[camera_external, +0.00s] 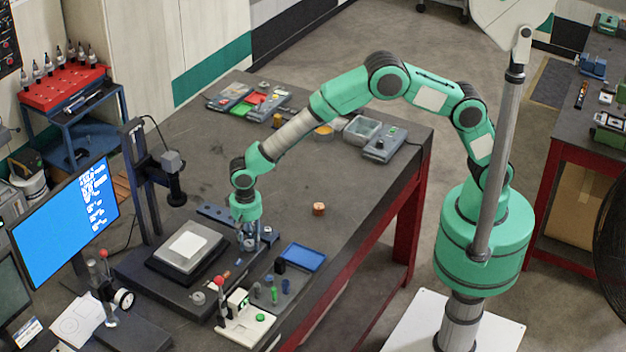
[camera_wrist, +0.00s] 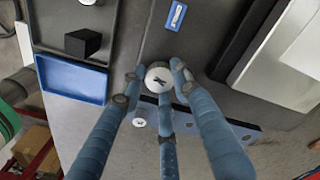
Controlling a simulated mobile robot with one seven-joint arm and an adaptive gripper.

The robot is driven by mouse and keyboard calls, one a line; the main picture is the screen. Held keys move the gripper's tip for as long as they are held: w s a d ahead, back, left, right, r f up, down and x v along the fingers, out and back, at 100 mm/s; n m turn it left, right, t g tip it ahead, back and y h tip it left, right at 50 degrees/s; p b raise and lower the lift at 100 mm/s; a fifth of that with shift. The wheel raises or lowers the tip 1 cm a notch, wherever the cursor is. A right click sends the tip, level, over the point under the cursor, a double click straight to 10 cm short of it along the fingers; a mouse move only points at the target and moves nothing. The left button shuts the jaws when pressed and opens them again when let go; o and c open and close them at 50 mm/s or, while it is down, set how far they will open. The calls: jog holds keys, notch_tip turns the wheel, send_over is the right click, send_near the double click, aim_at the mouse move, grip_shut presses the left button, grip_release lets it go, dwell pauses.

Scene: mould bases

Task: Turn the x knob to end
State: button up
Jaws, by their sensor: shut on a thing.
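The x knob (camera_wrist: 158,78) is a pale round knob with a dark X on its top, near the middle of the wrist view. My gripper (camera_wrist: 158,90) has slim blue-grey fingers closed around the knob, with fingertips at its left, right and lower sides. In the external view my gripper (camera_external: 249,240) points down at the right side of the dark stage base (camera_external: 140,268). The knob itself is hidden there by the fingers. How far the knob is turned cannot be told.
A pale block (camera_external: 188,245) lies on the stage to the left of my gripper. A camera stand (camera_external: 145,190) rises behind it. A blue tray (camera_external: 303,257) lies close by on the right, with a dark tray of small parts in front.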

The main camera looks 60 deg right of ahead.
aim_at(249, 243)
jog(key=m, duration=0.4)
jog(key=shift+w+r+m, duration=0.15)
jog(key=shift+w+m, duration=0.05)
jog(key=shift+m, duration=2)
jog(key=o, duration=1.2)
jog(key=shift+d, duration=0.1)
jog(key=shift+c, duration=0.2)
jog(key=shift+s, duration=0.1)
notch_tip(249, 243, up, 12)
